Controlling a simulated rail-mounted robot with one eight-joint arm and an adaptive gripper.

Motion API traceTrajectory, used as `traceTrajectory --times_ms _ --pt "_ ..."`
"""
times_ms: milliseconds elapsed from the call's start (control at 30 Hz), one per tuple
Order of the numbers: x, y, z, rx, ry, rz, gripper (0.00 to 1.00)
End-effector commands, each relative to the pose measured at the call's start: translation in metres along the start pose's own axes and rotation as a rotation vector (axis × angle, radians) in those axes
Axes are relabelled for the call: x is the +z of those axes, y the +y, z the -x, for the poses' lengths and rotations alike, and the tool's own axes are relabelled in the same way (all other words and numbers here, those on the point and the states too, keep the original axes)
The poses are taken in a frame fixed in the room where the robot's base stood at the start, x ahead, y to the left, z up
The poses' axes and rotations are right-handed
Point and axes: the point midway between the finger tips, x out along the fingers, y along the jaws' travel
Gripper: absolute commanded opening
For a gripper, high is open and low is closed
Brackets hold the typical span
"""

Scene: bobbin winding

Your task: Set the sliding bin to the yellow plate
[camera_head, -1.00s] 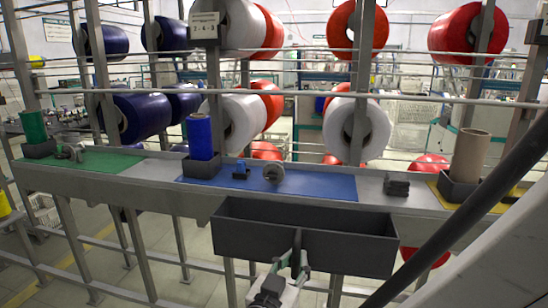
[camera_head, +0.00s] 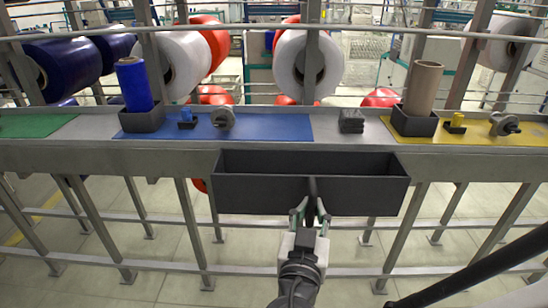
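The sliding bin (camera_head: 250,197) is a long dark open box on the front of the grey rail. Its left part is below the right end of the blue plate (camera_head: 285,127), and its right end is below the left part of the yellow plate (camera_head: 400,134). My gripper (camera_head: 310,207) is at the middle of the bin's front, with its fingers on either side of a dark upright handle (camera_head: 311,187). It appears shut on this handle; the fingertip contact is small in view.
A blue spool (camera_head: 134,84) and a brown spool (camera_head: 423,88) stand in dark holders. A small dark block (camera_head: 351,121) sits on bare rail between the plates. A grey round part (camera_head: 504,123) is on the yellow plate. Posts and horizontal bars stand below and behind the rail.

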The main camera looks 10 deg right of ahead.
Motion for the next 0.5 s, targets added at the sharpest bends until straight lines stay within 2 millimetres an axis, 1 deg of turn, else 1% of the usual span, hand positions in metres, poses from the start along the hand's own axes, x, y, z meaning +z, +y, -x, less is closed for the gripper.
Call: traceTrajectory --times_ms 33,200,233,500 --pt "0.001 0.0009 0.0006 0.0 -0.002 -0.001 0.08" --pt "0.0006 0.0004 0.0003 0.0 -0.001 -0.001 0.31" --pt "0.0006 0.0004 0.0002 0.0 -0.001 -0.001 0.33" --pt "0.0002 -0.0002 0.0005 0.0 -0.001 0.0 0.33"
